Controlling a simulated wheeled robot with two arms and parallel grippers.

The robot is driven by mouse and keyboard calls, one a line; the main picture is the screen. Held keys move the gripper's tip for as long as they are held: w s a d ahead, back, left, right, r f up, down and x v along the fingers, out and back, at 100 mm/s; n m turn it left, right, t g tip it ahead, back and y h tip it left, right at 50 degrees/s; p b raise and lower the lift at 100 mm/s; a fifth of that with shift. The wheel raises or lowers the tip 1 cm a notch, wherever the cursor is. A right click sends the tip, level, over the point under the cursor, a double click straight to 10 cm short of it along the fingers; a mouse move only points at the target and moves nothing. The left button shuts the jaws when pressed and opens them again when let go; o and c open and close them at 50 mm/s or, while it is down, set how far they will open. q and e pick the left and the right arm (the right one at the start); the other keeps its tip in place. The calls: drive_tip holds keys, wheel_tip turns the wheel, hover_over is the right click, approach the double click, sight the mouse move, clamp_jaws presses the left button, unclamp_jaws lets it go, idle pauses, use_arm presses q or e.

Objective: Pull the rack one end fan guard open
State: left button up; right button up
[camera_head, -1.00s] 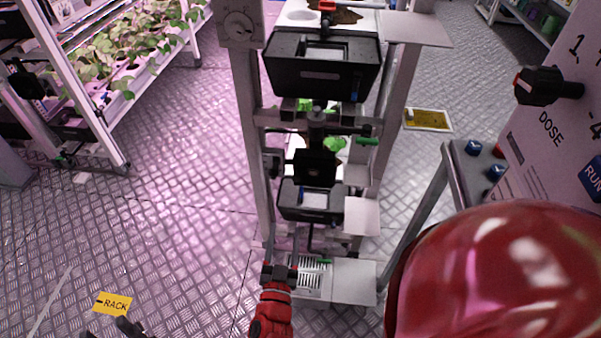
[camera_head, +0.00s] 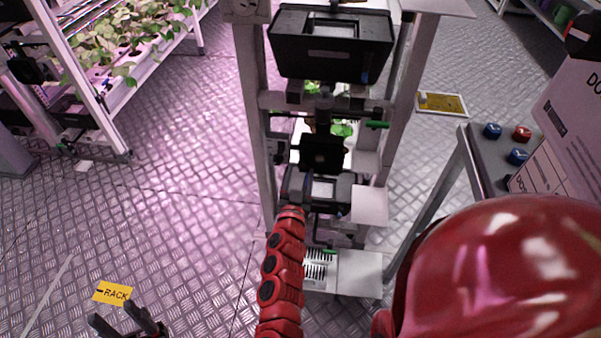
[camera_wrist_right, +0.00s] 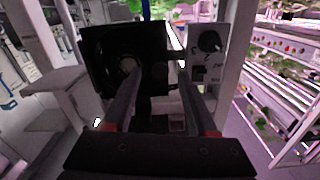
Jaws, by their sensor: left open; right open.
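The end of a tall grey rack stands in the middle of the head view. A black square panel (camera_head: 322,153), which looks like the fan guard, sits at mid height on it; I cannot tell if it is ajar. My right red arm reaches up to the rack just below this panel, and its fingers are hard to make out there. In the right wrist view my right gripper (camera_wrist_right: 157,72) is open, its fingers pointing at a black plate (camera_wrist_right: 100,52) with a round part. Contact is unclear. My left gripper (camera_head: 128,320) is open, low at the left, away from the rack.
A black bin (camera_head: 331,55) is mounted above the panel. A yellow floor sign (camera_head: 113,292) lies at the lower left. A plant rack (camera_head: 100,60) stands at left. A control stand with knobs (camera_head: 493,131) is at right. The floor left of the rack is clear.

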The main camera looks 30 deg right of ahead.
drive_tip(key=shift+x, duration=0.8)
clamp_jaws()
idle(0.9)
